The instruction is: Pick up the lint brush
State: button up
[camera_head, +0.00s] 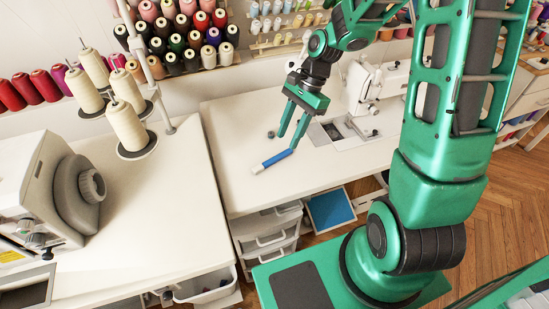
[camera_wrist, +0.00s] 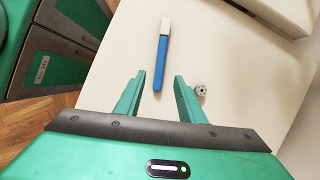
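The lint brush (camera_head: 272,161) has a blue handle and a short white end. It lies on the white sewing table near the table's front edge. In the wrist view the brush (camera_wrist: 161,60) points away from me, with its white end farthest and the tip of its blue handle between the fingertips' lines. My gripper (camera_head: 290,143) is open and empty above the table, just beside the blue handle end. In the wrist view its two green fingers (camera_wrist: 157,80) stand apart on either side of the handle end. I cannot tell the exact height gap.
A small round metal part (camera_wrist: 201,89) lies by my right finger in the wrist view. A white sewing machine (camera_head: 362,88) stands at the right of the table (camera_head: 235,125). Thread cones (camera_head: 127,125) stand on the left table. Drawers (camera_head: 268,240) sit below.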

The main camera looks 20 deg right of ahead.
aim_at(281, 154)
jog(key=shift+x, duration=2.75)
jog(key=shift+d, duration=0.1)
grip_shut()
